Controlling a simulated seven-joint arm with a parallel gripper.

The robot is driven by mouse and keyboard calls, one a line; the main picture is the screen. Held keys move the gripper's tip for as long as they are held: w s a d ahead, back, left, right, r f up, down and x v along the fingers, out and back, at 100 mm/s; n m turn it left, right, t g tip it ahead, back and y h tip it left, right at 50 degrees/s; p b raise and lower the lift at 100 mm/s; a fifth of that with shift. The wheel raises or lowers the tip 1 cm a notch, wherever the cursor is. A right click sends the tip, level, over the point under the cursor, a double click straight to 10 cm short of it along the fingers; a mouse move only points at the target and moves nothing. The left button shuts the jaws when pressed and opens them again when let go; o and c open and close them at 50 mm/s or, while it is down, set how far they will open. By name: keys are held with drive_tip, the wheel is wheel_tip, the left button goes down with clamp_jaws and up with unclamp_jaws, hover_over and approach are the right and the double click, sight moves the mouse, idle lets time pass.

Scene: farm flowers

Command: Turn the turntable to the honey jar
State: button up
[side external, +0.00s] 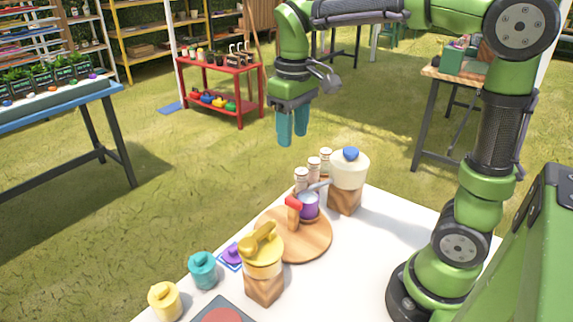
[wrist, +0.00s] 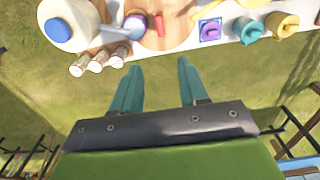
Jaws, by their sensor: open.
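The turntable (side external: 312,248) is a round wooden disc on the white table; part of it shows at the top of the wrist view (wrist: 180,38). A purple and white cup (side external: 308,205) and an upright wooden piece with a red top (side external: 293,207) stand on it. A yellow-lidded pot on a wooden block (side external: 263,262) stands at its near left edge, partly covering it. A cream pot with a blue knob (side external: 349,168) stands on another block behind it. I cannot tell which is the honey jar. My gripper (side external: 293,138) is open and empty, above and beyond the table's far edge.
Three small corked jars (side external: 314,166) line the far edge beside the cream pot. A purple lidded pot (side external: 233,255), a teal pot (side external: 203,270) and a yellow pot (side external: 164,300) stand along the left edge. The white table (side external: 385,235) is clear to the right.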

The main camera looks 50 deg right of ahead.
approach(294, 200)
wheel_tip(294, 200, down, 9)
drive_tip(key=shift+w+r, duration=0.15)
idle(0.3)
drive_tip(key=shift+c, duration=0.2)
clamp_jaws()
